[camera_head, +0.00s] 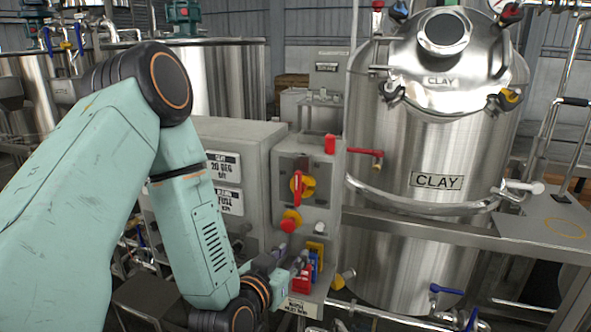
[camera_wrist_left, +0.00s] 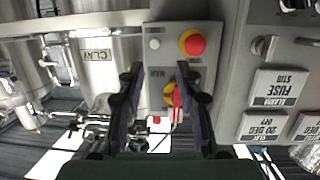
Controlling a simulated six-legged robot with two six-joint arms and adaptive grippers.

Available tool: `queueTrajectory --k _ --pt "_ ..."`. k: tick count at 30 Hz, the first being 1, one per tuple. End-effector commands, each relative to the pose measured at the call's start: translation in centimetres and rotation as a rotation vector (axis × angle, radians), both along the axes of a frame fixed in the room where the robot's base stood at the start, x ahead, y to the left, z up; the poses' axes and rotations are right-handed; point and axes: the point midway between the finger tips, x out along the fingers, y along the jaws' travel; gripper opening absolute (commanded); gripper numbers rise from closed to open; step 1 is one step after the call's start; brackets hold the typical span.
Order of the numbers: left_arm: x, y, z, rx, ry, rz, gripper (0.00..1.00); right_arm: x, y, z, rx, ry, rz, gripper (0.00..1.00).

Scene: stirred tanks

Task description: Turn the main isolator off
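The main isolator (camera_head: 297,187) is a red rotary handle on a yellow plate, on the front of a grey panel box. The red handle stands about upright in the head view. In the upside-down left wrist view the isolator (camera_wrist_left: 171,96) lies between my fingers, partly hidden by the right-hand one. My left gripper (camera_head: 292,254) is low in front of the panel, below the isolator in the head view. In the wrist view the left gripper (camera_wrist_left: 160,68) has its fingers apart, with nothing held. Whether it touches the panel cannot be told. My right gripper is out of view.
A red emergency stop button (camera_head: 289,223) sits below the isolator, with a small white button (camera_head: 320,228) beside it. Red and blue items (camera_head: 303,278) hang low on the panel. A grey cabinet (camera_head: 240,140) stands left, a steel CLAY tank (camera_head: 425,150) right.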

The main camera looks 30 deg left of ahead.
Motion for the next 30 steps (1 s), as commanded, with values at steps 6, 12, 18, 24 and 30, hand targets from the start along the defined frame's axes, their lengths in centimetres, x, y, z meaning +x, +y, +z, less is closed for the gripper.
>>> queueTrajectory --k 6,12,18,24,30 --pt "1.0 2.5 8.7 0.03 -0.175 0.067 0.35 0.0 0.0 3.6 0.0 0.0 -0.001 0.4" --pt "1.6 3.1 10.2 0.041 -0.217 0.082 0.35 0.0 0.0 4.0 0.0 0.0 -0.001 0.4" --pt "4.4 3.5 10.2 0.044 -0.219 0.079 0.35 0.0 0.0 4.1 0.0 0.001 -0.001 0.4" --pt "7.2 4.0 10.1 0.042 -0.216 0.078 0.35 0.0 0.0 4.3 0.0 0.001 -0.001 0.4" --pt "8.7 4.3 10.0 0.039 -0.216 0.08 0.35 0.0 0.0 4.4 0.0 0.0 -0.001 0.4"
